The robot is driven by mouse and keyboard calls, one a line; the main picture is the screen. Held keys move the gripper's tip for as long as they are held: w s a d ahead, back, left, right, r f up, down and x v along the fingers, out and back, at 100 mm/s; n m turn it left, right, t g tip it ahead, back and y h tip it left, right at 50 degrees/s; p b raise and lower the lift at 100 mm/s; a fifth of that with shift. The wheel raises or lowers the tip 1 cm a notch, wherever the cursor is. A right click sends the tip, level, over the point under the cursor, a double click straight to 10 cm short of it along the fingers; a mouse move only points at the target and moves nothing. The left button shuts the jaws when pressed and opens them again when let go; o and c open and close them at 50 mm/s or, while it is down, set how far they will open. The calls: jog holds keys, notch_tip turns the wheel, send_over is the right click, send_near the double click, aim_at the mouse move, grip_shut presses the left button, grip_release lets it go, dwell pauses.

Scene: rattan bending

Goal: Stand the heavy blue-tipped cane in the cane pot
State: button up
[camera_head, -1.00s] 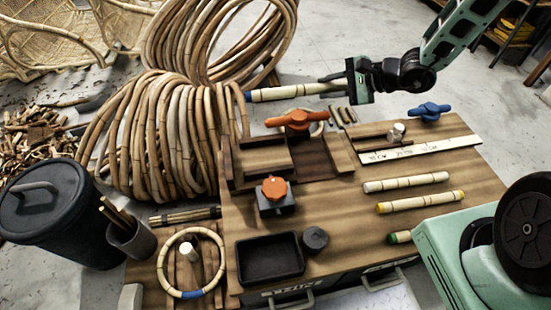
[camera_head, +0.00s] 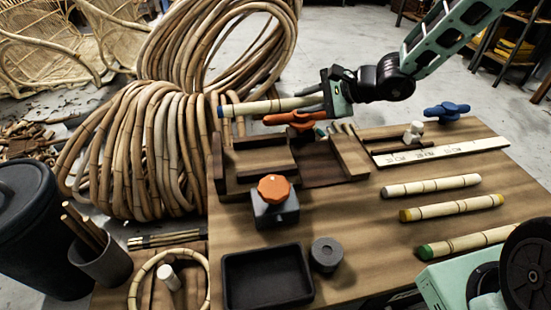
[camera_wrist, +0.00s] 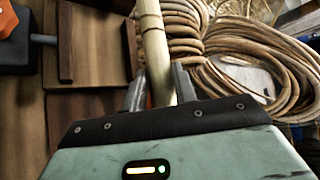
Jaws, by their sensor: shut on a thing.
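My gripper (camera_head: 322,96) is shut on the blue-tipped cane (camera_head: 268,106), a pale jointed stick held about level above the back of the bench. Its blue tip (camera_head: 222,110) points left, toward the rattan coils. In the wrist view the cane (camera_wrist: 152,45) runs away from between the two fingers (camera_wrist: 157,88); its tip cannot be made out there. The likely cane pot is a grey cup (camera_head: 103,260) at the lower left, with several thin canes standing in it. It is well to the left of and nearer than my gripper.
A black lidded bin (camera_head: 35,230) stands beside the pot. Large rattan coils (camera_head: 140,150) lie behind it. The bench holds an orange-knobbed clamp (camera_head: 273,190), a black tray (camera_head: 267,278), a grey cylinder (camera_head: 326,254) and several other canes (camera_head: 430,186).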

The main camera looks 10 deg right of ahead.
notch_tip(320, 180, down, 10)
jog(key=b, duration=0.5)
jog(key=shift+a+f, duration=0.1)
jog(key=shift+f, duration=0.05)
jog(key=shift+f+b, duration=0.6)
jog(key=shift+b, duration=0.25)
jog(key=o, duration=1)
jog(key=shift+o, duration=0.2)
jog(key=shift+r, duration=0.1)
